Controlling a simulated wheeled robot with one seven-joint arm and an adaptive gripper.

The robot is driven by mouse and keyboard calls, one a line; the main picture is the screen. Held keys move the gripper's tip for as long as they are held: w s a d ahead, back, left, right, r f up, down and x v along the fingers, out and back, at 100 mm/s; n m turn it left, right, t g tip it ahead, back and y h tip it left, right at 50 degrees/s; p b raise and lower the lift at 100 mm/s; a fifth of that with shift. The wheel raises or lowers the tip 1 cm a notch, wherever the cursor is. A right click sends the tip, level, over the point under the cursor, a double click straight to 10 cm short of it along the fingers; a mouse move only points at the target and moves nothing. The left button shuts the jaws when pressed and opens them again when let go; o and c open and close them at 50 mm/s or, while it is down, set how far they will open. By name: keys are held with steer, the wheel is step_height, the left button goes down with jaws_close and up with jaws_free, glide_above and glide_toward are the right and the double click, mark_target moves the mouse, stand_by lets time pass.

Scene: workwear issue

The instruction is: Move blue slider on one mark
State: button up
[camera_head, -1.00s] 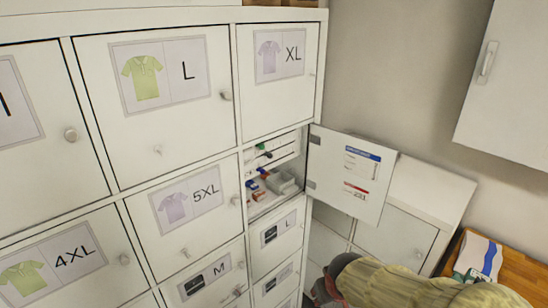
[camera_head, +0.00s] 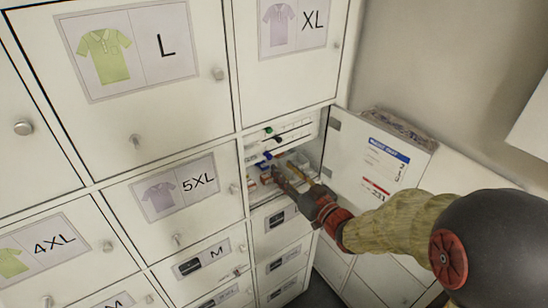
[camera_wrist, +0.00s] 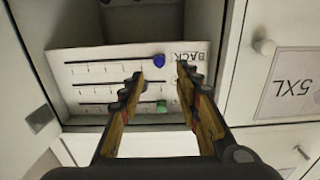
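A white panel (camera_wrist: 100,62) with three slotted, marked rails stands inside the open compartment. The blue slider (camera_wrist: 158,60) sits near the "BACK" label end of its rail, which is uppermost in the wrist view. In the head view the blue slider (camera_head: 267,155) is on the lowest rail. A green slider (camera_wrist: 161,106) is on the opposite outer rail; it also shows in the head view (camera_head: 268,131). My gripper (camera_wrist: 160,78) is open and empty, its fingertips either side of the blue slider's line, apparently short of it. In the head view my gripper (camera_head: 287,178) is at the compartment mouth.
The compartment door (camera_head: 372,158) stands open to the right, close to my arm. Closed locker doors with knobs surround the opening, including the 5XL door (camera_head: 170,200). Small boxes (camera_head: 297,160) lie in the compartment below the panel.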

mark_target(271, 157)
steer(key=x, duration=0.7)
steer(key=shift+w, duration=0.1)
steer(key=shift+c, duration=0.4)
steer(key=c, duration=0.7)
steer(key=shift+f, duration=0.1)
jaws_close()
